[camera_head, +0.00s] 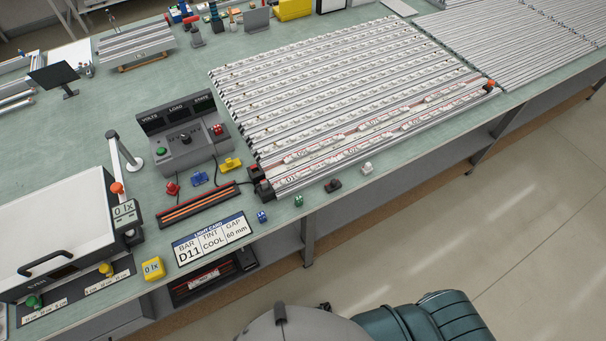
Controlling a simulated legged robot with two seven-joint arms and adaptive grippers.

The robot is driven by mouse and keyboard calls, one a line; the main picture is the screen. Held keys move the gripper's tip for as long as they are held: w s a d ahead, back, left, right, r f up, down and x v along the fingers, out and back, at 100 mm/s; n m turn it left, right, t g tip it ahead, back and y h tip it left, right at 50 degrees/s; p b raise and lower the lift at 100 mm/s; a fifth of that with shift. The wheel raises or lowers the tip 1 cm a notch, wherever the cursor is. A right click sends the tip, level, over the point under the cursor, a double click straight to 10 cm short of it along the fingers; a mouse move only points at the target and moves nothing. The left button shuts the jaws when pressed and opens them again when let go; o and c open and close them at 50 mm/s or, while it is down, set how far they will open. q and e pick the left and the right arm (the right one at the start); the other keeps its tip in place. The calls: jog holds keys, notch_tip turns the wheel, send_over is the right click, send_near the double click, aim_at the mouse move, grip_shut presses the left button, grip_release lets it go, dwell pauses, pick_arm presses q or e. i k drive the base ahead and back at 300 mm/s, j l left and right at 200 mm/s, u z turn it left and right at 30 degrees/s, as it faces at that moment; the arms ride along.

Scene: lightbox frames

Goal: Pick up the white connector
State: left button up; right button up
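The white connector (367,168) is a small block standing on the green table near its front edge, in front of the light-bar panel. It is the rightmost of a loose row of small blocks. To its left are a black connector (333,186), a green one (298,201) and a blue one (262,217). Nothing covers or touches the white connector. Neither of my grippers shows in the head view; only parts of my own body show at the bottom.
The light-bar panel (278,187) lies just behind the connectors. A control box (180,140), a card reading D11, COOL, 60 mm (212,238) and a white lidded box (55,225) stand to the left. The table's front edge runs close to the connectors. The floor in front is clear.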

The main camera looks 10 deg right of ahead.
aim_at(366, 169)
jog(key=z, duration=1.45)
